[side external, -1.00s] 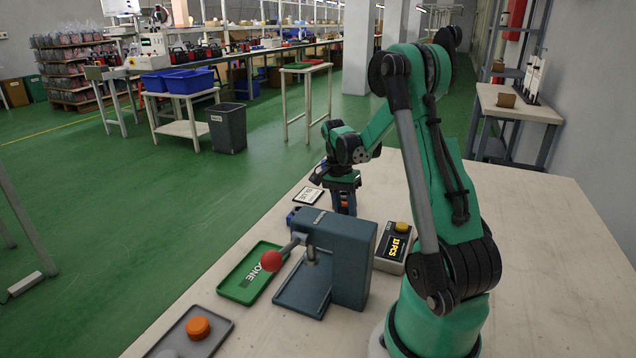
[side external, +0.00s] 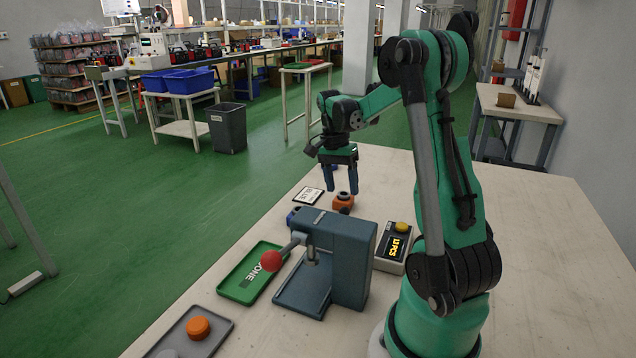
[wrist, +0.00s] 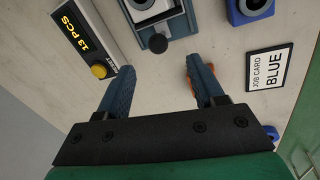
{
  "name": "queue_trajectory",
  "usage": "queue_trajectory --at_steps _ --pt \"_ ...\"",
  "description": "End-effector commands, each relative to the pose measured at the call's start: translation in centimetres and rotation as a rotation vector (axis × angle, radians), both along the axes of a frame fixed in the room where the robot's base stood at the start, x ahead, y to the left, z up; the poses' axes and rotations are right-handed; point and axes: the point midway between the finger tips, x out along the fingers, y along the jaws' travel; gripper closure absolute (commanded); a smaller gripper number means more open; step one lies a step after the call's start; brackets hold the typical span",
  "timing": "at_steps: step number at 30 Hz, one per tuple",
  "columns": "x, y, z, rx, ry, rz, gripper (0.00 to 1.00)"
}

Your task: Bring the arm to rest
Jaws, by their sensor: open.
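My gripper (side external: 341,187) hangs over the far part of the table in the side view, fingers pointing down, apart and empty. In the wrist view my gripper (wrist: 160,68) shows both blue fingers spread with bare table between them. An orange part (side external: 343,203) with a dark round top sits on the table just below the fingertips. In the wrist view only a sliver of orange (wrist: 190,84) shows beside the right finger, which hides the rest.
The grey press (side external: 350,260) with a red-knobbed lever stands nearer the camera. Around it are the green DONE tray (side external: 232,291), the counter box (side external: 393,248) reading 13 PCS, the BLUE job card (side external: 308,196) and a grey tray (side external: 218,332) with an orange piece (side external: 198,327).

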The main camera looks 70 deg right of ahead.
Motion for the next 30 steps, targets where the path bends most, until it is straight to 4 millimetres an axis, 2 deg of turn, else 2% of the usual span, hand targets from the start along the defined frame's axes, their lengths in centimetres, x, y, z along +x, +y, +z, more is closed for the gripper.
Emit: queue_trajectory --at_steps 8,11,13,17,21,27,30 --pt "0.1 0.1 0.1 -0.001 -0.002 0.006 0.38" --pt "0.8 1.1 0.6 -0.012 -0.024 0.074 0.38" --pt "1.8 2.7 1.3 -0.031 -0.061 0.185 0.38" --pt "4.1 7.6 3.1 -0.089 -0.167 0.510 0.38" --pt "5.5 13.9 4.5 -0.169 -0.300 0.911 0.38" --pt "5.4 21.8 5.0 -0.295 -0.479 1.417 0.38" --pt "4.9 24.3 4.9 -0.349 -0.546 1.592 0.38"
